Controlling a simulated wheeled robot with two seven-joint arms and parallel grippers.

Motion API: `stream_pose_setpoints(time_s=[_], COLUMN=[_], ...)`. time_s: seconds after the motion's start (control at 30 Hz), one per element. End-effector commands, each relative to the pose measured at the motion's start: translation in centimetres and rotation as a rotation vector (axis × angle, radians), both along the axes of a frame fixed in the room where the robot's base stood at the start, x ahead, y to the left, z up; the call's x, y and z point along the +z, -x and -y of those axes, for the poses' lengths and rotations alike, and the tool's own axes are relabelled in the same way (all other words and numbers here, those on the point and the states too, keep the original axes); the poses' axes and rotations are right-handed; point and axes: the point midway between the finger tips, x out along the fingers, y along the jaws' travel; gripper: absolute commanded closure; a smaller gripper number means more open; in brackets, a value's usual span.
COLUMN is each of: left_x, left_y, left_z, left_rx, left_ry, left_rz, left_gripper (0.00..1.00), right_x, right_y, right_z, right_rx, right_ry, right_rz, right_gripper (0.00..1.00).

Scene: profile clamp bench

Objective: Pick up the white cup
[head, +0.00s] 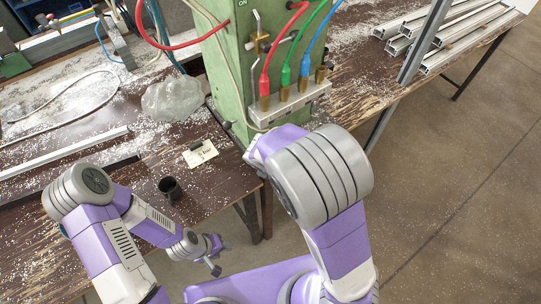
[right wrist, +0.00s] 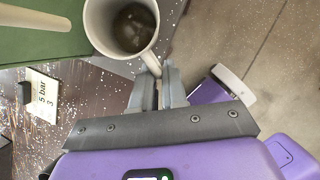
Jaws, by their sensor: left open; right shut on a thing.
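The white cup (right wrist: 97,28) shows at the top of the right wrist view, its mouth facing the camera and something brownish inside at the bottom. My right gripper (right wrist: 161,72) is shut on the cup's handle, with the cup body beyond the fingertips. In the head view the cup and the right gripper are hidden behind my right arm. My left gripper (head: 221,259) is open and empty, low in front of the bench edge in the head view.
A green post (head: 236,75) with red, green and blue hoses stands at the bench's edge. A small card (head: 200,154), a dark round container (head: 170,190) and a crumpled clear bag (head: 172,99) lie on the chip-strewn bench (head: 215,190). Metal profiles (head: 460,40) lie at the back right.

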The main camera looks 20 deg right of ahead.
Motion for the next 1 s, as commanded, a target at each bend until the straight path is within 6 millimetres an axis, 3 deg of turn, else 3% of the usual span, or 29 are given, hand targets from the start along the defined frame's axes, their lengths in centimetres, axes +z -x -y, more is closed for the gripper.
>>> stream_pose_setpoints(time_s=[0.27,0.6,1.0], left_x=[0.3,1.6,1.7], left_y=[0.0,0.0,0.0], left_z=[0.0,0.0,0.0], left_rx=[0.000,0.000,0.000], left_ry=[0.000,0.000,0.000], left_rz=[0.000,0.000,0.000], left_gripper=[0.58,0.58,0.58], right_x=[0.7,3.9,3.6], right_y=[0.0,-0.1,4.7], right_z=[0.0,0.0,-3.0], right_rx=[0.001,0.000,0.007], right_ry=[-0.001,-0.003,0.000], right_rz=[0.001,0.003,-0.001], right_gripper=[1.00,1.00,1.00])
